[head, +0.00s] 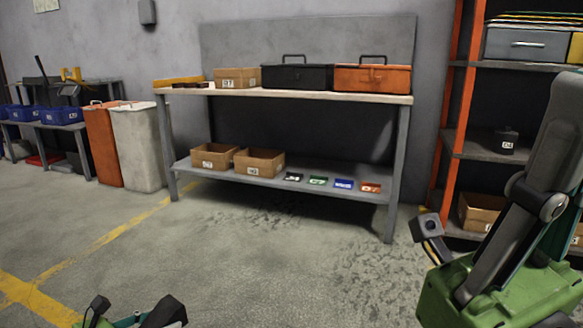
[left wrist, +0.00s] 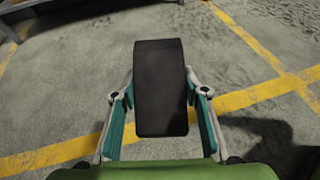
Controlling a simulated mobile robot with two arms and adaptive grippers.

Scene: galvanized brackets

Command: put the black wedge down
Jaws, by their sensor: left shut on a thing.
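The black wedge (left wrist: 160,88) is between the teal-padded fingers of my left gripper (left wrist: 161,84) in the left wrist view. The gripper is shut on it, with the wedge's long dark face toward the camera. Grey floor shows around it. In the head view the wedge (head: 166,312) shows only in part at the bottom left edge, beside part of my left gripper (head: 130,320). My right gripper (head: 530,210) is large at the right edge and cut off by the frame; I cannot tell how its fingers stand.
A grey workbench (head: 300,190) stands ahead. Its top holds a black toolbox (head: 297,77), an orange toolbox (head: 372,78) and a carton (head: 237,78). Its lower shelf holds two cartons and several coloured labelled plates (head: 330,183). An orange-framed rack (head: 460,110) stands right. Open floor lies in front.

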